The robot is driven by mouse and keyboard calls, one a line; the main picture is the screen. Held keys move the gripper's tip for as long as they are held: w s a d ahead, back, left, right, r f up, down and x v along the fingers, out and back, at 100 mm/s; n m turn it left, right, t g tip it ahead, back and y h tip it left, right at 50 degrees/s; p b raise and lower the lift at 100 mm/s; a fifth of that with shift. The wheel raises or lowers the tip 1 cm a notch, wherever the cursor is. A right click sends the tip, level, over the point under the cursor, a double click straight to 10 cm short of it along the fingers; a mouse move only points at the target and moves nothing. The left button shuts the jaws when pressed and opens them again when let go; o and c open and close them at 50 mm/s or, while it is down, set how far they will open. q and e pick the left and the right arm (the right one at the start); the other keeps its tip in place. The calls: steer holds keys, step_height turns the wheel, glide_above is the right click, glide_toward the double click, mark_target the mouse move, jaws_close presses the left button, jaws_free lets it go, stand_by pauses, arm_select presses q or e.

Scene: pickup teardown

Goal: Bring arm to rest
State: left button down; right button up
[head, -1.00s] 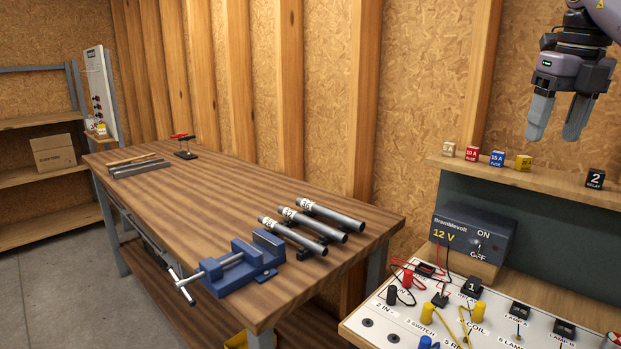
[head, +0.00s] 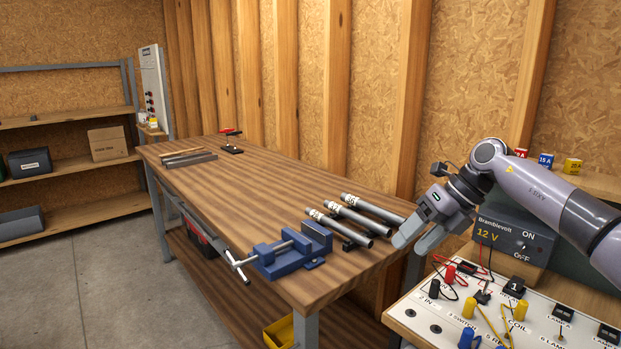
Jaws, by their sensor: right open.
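My right gripper (head: 416,240) is on the right of the head view, at the end of my right arm (head: 540,190), which comes in from the right edge. Its two grey fingers are apart with nothing between them. They point down and to the left, in front of the right end of the wooden workbench (head: 230,188) and the left side of the Bramblevolt 12 V power supply (head: 530,245). My arm hides part of the shelf and some of the power supply. My left gripper is not in view.
A blue vise (head: 290,258) and several metal tubes (head: 350,222) sit on the workbench near the gripper. A circuit board (head: 450,310) with coloured terminals and wires lies below it. Fuse blocks (head: 545,160) stand on the right shelf. Open floor (head: 95,275) lies left.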

steer(key=s+a+f+m+t+y, duration=0.3)
steer(key=s+a+f+m+y, duration=0.25)
steer(key=a, duration=0.45)
steer(key=s+a+f+m+t+y, duration=0.3)
steer(key=s+a+f+m+y, duration=0.15)
steer(key=a+f+y, duration=0.35)
steer(key=s+d+f+m+t+h, duration=0.1)
steer(key=s+d+f+m+h, duration=0.7)
steer(key=m, duration=0.5)
steer(key=s+d+f+m+t+h, duration=0.2)
steer(key=s+d+f+m+h, duration=0.7)
steer(key=s+f+m, duration=0.4)
steer(key=shift+s+d+m+h, duration=0.3)
steer(key=shift+s+m+h, duration=0.15)
steer(key=shift+s+m, duration=0.25)
